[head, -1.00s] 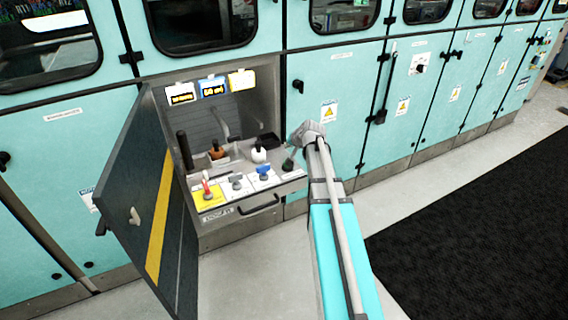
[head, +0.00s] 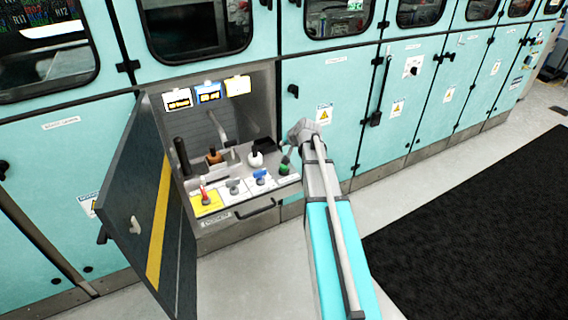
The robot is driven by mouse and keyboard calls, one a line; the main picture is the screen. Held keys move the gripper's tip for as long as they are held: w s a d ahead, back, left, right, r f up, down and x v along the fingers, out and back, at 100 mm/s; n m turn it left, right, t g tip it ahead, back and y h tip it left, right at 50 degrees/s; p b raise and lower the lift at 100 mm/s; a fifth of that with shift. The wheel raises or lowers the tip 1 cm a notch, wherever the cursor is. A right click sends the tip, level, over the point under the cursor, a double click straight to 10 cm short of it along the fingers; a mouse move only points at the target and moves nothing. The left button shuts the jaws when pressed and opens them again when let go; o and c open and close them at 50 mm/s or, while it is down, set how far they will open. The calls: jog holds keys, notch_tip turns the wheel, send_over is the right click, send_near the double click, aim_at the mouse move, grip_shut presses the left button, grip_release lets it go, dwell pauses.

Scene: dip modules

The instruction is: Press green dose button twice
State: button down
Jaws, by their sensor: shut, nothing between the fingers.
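The green dose button (head: 284,169) is at the right end of a row of controls on the shelf of an open cabinet bay. My gripper (head: 287,157) hangs down from the end of my arm right over this button. Its fingers look shut and empty. The tip is very close to the green button, and I cannot tell whether it touches or presses it. The gripper partly hides the button's top.
Left of the green button are blue (head: 260,177), grey (head: 234,186) and red (head: 205,194) controls. Behind them are a white-based knob (head: 256,159) and a brown one (head: 214,156). Small screens (head: 208,92) hang above. An open dark door (head: 148,215) stands left.

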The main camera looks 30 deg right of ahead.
aim_at(284, 166)
jog(key=shift+r, duration=0.45)
jog(key=shift+f, duration=0.15)
notch_tip(284, 166, down, 9)
jog(key=b, duration=0.8)
jog(key=shift+r, duration=0.2)
jog(key=shift+b, duration=0.3)
dwell(1.4)
jog(key=shift+f+b, duration=0.3)
jog(key=shift+f, duration=0.1)
jog(key=shift+f+b, duration=0.6)
jog(key=shift+b, duration=0.05)
dwell(1.2)
jog(key=shift+r, duration=0.2)
jog(key=shift+r+p, duration=0.85)
jog(key=shift+p, duration=0.25)
